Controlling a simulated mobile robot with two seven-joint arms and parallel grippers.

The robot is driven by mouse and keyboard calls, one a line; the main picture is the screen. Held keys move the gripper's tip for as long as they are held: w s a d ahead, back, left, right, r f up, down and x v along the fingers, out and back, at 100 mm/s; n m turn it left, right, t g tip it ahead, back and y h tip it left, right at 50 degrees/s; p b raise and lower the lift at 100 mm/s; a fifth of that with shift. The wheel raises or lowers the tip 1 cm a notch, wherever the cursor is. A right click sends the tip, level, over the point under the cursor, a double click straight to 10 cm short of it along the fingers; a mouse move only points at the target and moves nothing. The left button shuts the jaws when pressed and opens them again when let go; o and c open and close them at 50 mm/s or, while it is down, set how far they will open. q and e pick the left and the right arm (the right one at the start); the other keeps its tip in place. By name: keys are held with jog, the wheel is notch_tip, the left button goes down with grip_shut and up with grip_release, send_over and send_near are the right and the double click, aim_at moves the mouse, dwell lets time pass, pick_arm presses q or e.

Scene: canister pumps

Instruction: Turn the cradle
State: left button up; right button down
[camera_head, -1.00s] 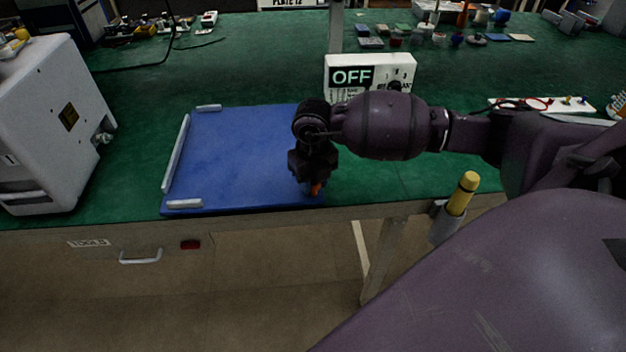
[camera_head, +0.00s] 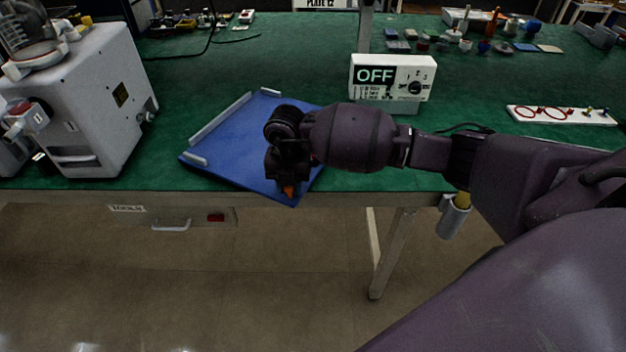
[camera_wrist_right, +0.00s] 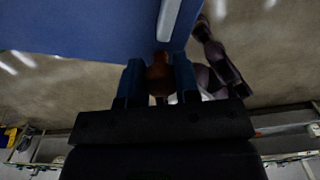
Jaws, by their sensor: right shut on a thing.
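The cradle looks to be the flat blue plate (camera_head: 240,150) with pale raised strips along its edges. It lies turned at an angle on the green bench, its near corner out past the front edge. My right gripper (camera_head: 289,188) is at that near corner, pointing down. In the right wrist view its two fingers (camera_wrist_right: 158,82) are shut on an orange-brown knob (camera_wrist_right: 160,72) beside the underside or edge of the blue plate (camera_wrist_right: 80,25). In the head view only a bit of orange shows below the gripper. My left gripper is not in view.
A grey machine (camera_head: 85,105) stands left of the plate. A white box reading OFF (camera_head: 392,80) stands behind it to the right. A white board with red rings (camera_head: 560,115) lies further right. The green bench (camera_head: 300,60) behind the plate is mostly clear.

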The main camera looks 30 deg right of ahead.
jog(key=w+a+m+b, duration=0.1)
jog(key=w+a+m, duration=0.3)
jog(key=w+a, duration=0.1)
jog(key=w+a+m+b, duration=0.1)
jog(key=w+a+m, duration=0.3)
jog(key=w+a, duration=0.2)
jog(key=w+a+m+b, duration=0.1)
jog(key=w+a+m, duration=0.2)
jog(key=w+a, duration=0.3)
jog(key=shift+a+f+m+b, duration=0.3)
jog(key=shift+a+m, duration=0.1)
jog(key=shift+a, duration=0.45)
jog(key=shift+w+a+r+m+b, duration=0.1)
jog(key=shift+w+m+b, duration=0.1)
jog(key=shift+w, duration=0.2)
jog(key=shift+w+a+r+m+b, duration=0.1)
jog(key=shift+w+m+b, duration=0.1)
jog(key=shift+w, duration=0.2)
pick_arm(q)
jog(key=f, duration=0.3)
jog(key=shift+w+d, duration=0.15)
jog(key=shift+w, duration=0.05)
pick_arm(e)
jog(key=shift+w+r, duration=0.2)
jog(key=shift+r, duration=0.1)
